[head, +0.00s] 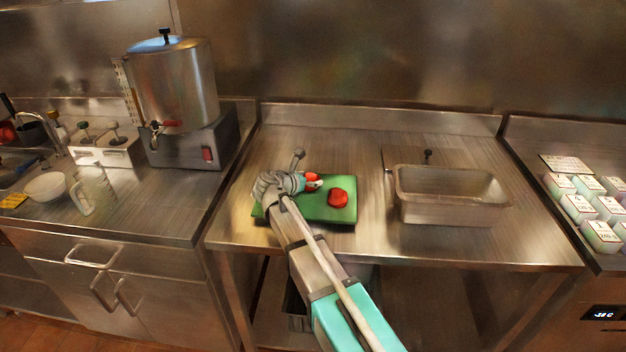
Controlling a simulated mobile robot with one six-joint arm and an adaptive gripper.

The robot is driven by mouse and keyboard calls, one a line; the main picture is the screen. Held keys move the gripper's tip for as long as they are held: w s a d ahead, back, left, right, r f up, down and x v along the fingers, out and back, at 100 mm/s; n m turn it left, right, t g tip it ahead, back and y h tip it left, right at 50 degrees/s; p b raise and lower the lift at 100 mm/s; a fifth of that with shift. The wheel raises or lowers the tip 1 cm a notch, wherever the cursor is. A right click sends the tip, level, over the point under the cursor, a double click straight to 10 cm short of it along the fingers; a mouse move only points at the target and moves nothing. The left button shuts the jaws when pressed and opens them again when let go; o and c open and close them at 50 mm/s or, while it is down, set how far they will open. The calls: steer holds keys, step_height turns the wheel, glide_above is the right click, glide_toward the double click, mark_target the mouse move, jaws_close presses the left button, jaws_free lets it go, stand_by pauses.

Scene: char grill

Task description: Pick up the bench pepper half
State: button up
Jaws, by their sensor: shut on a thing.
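A green cutting board (327,215) lies on the steel bench. One red pepper half (338,197) rests on its right part, apart from my gripper. My gripper (314,183) reaches over the board from the left side, low above it or at its surface. It is shut on a second red pepper half (312,176), which shows partly between and behind the fingers. The gripper hides the rest of that piece, and I cannot tell whether it is clear of the board.
A deep steel pan (450,212) stands on the bench to the right, with bare bench between it and the board. A steel urn (175,85) stands on the left counter. Numbered containers (580,207) stand at the far right.

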steer(key=shift+r+p, duration=0.75)
steer(key=shift+r, duration=0.2)
steer(key=s+r+p, duration=1)
steer(key=s, duration=0.4)
steer(key=shift+a, duration=0.3)
